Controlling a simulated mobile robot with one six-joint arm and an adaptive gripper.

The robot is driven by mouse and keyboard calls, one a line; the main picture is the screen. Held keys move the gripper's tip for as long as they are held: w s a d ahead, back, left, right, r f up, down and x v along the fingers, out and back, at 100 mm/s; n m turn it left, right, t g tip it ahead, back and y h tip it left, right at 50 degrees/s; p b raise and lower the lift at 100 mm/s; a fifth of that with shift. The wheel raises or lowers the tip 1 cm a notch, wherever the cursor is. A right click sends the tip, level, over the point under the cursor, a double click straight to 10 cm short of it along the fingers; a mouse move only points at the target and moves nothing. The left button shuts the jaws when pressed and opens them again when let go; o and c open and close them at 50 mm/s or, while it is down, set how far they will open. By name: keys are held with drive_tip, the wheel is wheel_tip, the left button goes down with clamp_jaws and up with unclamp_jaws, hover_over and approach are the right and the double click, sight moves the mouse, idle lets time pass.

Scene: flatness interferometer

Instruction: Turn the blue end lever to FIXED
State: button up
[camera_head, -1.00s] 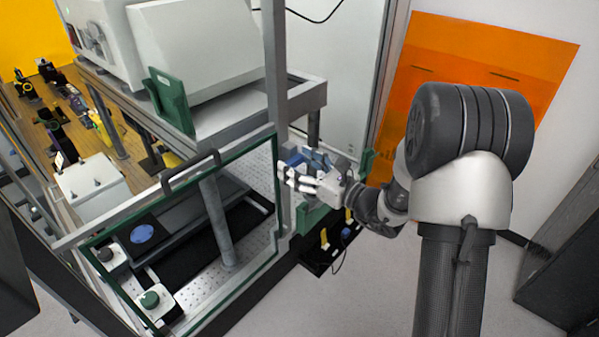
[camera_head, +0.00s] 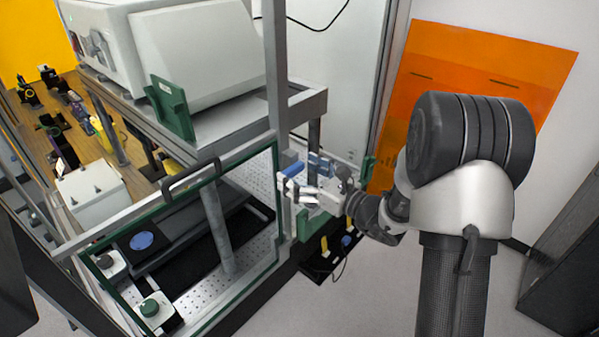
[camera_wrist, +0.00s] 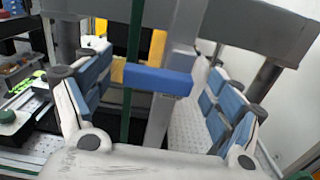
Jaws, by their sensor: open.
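The blue end lever (camera_wrist: 157,80) shows in the wrist view as a blue bar lying roughly level, in front of a grey upright post. It also shows in the head view (camera_head: 293,169) at the frame's corner post. My gripper (camera_head: 300,190) is open beside that post. In the wrist view its two blue-padded fingers (camera_wrist: 158,95) stand wide apart, with the lever between them in the picture. No contact with the lever shows. Whether the lever lies within the fingers' reach I cannot tell. No FIXED marking is readable.
A green-edged clear panel with a grey handle (camera_head: 189,179) stands left of the post. A green bracket (camera_head: 171,107) hangs on the upper shelf edge. An orange panel (camera_head: 480,85) stands behind my arm. Open floor (camera_head: 340,310) lies below.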

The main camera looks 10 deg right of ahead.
drive_tip(key=v, duration=1.2)
drive_tip(key=s+a+f+n+g+y+b, duration=0.1)
drive_tip(key=s+a+f+n+g+b, duration=0.1)
drive_tip(key=s+a+n+g+b, duration=0.35)
drive_tip(key=s+a+f+n+g+b, duration=0.2)
drive_tip(key=s+a+n+g, duration=0.4)
drive_tip(key=s+a+n, duration=0.4)
drive_tip(key=s+f+n+g+h+b, duration=0.2)
drive_tip(key=s+f+n+h+b, duration=0.2)
drive_tip(key=s+f+n+h, duration=0.4)
drive_tip(key=s+d+r+n+t+h+b, duration=0.1)
drive_tip(key=s+d+n+t+h+b, duration=0.1)
drive_tip(key=d, duration=0.6)
drive_tip(key=shift+d+n+t+h+b, duration=0.3)
drive_tip(key=shift+n+t+h+b, duration=0.7)
drive_tip(key=shift+n, duration=0.85)
